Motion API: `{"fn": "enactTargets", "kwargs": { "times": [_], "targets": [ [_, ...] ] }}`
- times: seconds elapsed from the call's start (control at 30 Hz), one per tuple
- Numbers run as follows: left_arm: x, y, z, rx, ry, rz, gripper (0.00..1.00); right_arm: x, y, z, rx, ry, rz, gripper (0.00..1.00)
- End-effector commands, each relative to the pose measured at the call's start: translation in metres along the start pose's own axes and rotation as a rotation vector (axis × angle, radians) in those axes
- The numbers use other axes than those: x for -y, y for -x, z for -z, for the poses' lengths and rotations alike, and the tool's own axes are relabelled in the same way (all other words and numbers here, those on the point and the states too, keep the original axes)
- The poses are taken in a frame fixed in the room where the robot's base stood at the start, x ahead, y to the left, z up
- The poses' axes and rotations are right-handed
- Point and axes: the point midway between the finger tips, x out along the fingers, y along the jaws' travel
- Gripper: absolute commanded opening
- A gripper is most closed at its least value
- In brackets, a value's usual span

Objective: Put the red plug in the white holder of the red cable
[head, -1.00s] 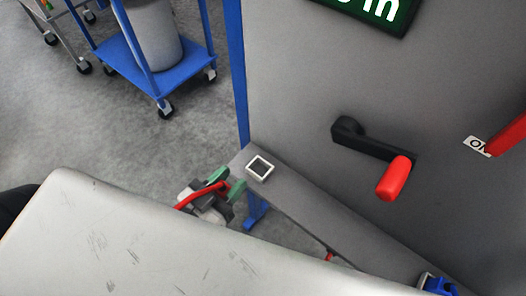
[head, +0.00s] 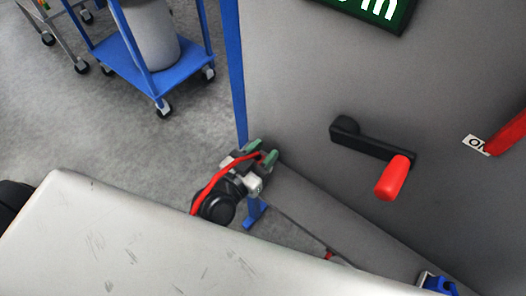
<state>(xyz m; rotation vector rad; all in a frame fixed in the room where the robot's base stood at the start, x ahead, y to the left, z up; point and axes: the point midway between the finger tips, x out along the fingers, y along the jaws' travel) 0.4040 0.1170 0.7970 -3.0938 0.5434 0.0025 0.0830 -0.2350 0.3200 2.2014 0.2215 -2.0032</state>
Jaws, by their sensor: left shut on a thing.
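My left gripper (head: 261,153), with green fingertips, is over the far left end of the narrow grey ledge by the grey panel. It is shut on the red plug, which is mostly hidden between the fingers. The red cable (head: 212,187) runs from the fingers back along my wrist and down to the left. The white holder is hidden behind my gripper and wrist, so I cannot tell whether the plug touches it. My right gripper is out of view.
A black crank with a red handle (head: 393,178) sticks out from the grey panel (head: 300,80). A blue holder (head: 438,285) is at the lower right. A pale scratched surface (head: 130,235) fills the front left. A blue trolley (head: 150,75) stands behind on open floor.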

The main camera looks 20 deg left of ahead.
Motion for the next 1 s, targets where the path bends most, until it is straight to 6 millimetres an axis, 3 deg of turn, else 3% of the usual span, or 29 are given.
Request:
{"fn": "enactTargets", "kwargs": {
  "times": [0.23, 0.27, 0.4, 0.73, 0.87, 1.0],
  "targets": [
    [0.0, 0.0, -0.002, -0.001, 0.0, 0.0, 0.11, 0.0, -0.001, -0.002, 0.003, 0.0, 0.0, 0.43],
    [0.0, 0.0, -0.002, -0.001, 0.0, 0.001, 0.4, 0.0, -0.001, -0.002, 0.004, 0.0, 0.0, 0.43],
    [0.0, 0.0, -0.001, -0.001, 0.0, 0.001, 0.61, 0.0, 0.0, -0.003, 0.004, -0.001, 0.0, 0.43],
    [0.0, 0.0, 0.003, -0.001, 0.001, 0.001, 0.61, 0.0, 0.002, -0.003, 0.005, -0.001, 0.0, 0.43],
    [0.0, 0.018, -0.001, 0.004, -0.002, 0.0, 0.61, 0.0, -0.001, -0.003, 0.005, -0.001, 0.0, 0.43],
    [0.0, 0.048, -0.001, 0.005, -0.002, -0.001, 0.61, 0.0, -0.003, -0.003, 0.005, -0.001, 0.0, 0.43]
  ]
}}
